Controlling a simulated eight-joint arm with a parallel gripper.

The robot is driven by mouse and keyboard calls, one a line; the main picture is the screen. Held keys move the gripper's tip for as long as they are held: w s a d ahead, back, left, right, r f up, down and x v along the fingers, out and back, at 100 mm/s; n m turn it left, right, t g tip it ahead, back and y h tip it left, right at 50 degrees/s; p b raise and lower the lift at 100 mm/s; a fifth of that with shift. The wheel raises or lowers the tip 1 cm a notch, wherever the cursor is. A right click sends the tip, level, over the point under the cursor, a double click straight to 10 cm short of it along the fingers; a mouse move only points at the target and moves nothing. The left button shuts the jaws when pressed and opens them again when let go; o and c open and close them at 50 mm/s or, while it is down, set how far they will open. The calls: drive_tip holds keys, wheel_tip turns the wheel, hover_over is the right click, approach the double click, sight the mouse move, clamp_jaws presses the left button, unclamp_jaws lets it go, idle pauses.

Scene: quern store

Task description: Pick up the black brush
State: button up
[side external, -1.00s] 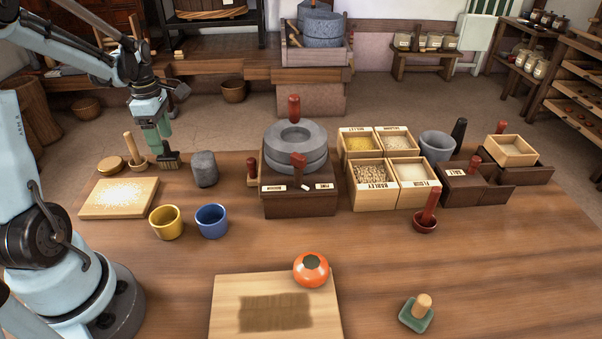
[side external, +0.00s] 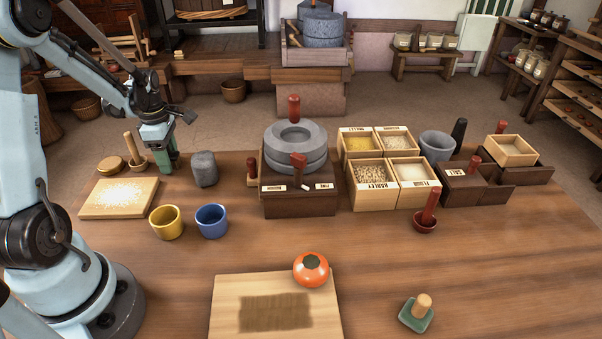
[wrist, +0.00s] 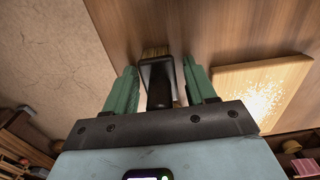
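The black brush (wrist: 158,82) shows in the wrist view between my two green fingers, its tan bristles toward the top. My gripper (wrist: 159,68) is open around it; a narrow gap shows on each side of the brush. In the side external view my gripper (side external: 170,160) is low at the table's back left, pointing down. There the brush is hidden by the fingers.
A wooden mortar with a pestle (side external: 134,152) stands just left of my gripper, and a grey stone cylinder (side external: 205,169) just right. A flour-dusted board (side external: 118,210), a yellow cup (side external: 166,228) and a blue cup (side external: 211,228) are in front.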

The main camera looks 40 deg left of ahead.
drive_tip(key=c, duration=0.8)
drive_tip(key=shift+r, duration=0.1)
